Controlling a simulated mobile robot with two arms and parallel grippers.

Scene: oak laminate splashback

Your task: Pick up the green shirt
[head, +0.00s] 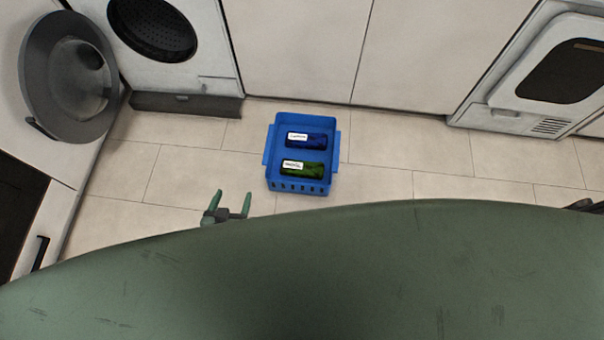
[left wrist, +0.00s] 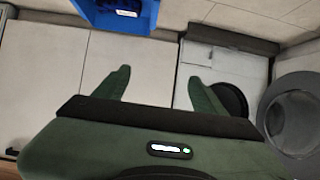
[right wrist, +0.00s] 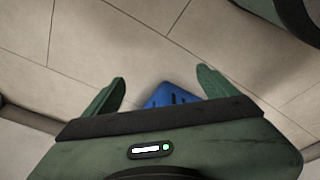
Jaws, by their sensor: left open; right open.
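A rolled green shirt (head: 316,170) with a white label lies in the front half of a blue basket (head: 272,150) on the floor, in the head view. My left gripper (head: 232,202) is open and empty, left of the basket and a little nearer to me. The shirt is not visible there.
A rolled blue garment (head: 318,140) with a white label lies behind the green one in the basket. A washing machine (head: 205,60) with its round door (head: 45,100) open stands at the back left. White cabinets (head: 300,50) line the back. The tiled floor around the basket is clear.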

